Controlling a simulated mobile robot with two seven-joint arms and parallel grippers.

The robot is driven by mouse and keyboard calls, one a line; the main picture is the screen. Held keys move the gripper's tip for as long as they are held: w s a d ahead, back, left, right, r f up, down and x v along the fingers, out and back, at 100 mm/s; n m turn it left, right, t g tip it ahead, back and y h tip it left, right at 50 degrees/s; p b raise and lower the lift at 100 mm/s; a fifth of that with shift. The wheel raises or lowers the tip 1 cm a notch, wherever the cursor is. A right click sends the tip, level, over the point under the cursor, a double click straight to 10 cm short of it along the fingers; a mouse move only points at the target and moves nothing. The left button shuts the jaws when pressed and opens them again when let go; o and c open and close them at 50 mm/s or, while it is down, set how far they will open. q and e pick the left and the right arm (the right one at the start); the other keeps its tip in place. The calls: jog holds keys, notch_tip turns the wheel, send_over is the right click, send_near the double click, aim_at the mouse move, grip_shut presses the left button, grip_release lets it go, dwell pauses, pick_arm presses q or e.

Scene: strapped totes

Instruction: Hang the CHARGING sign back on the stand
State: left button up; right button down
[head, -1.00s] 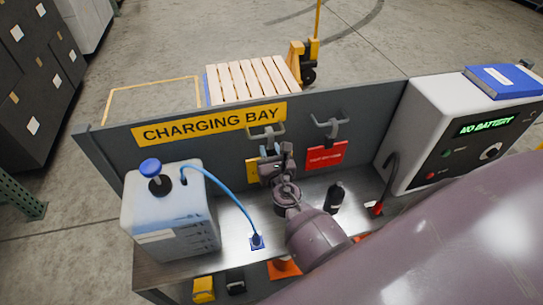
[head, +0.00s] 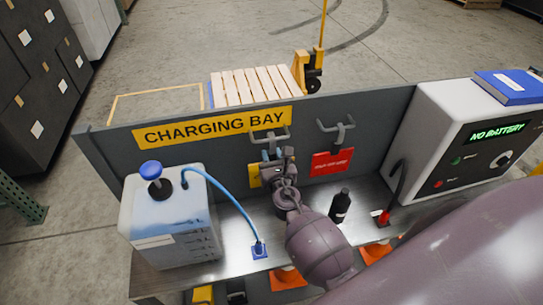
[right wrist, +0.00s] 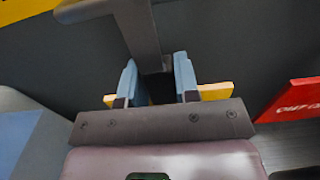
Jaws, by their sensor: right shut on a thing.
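The yellow sign (head: 253,176) is mostly hidden behind my right gripper (head: 272,158); its lettering cannot be read. In the right wrist view the blue-padded fingers (right wrist: 158,85) are shut on the sign, and its yellow edges (right wrist: 216,91) show on both sides. The sign is at the grey back panel (head: 215,150), just below the left grey hook (head: 268,136). In the right wrist view this hook (right wrist: 140,35) reaches down between the fingers. I cannot tell whether the sign rests on it. My left gripper is not in view.
A red sign (head: 332,163) hangs from the right hook (head: 337,131). The bench holds a white jug (head: 168,220) with a blue hose, a black bottle (head: 340,206) and a red-ended cable (head: 382,217). A charger box (head: 460,140) stands at the right.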

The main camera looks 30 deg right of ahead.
jog(key=c, duration=0.8)
grip_release()
jog(key=v, duration=1)
jog(key=shift+s+b, duration=0.4)
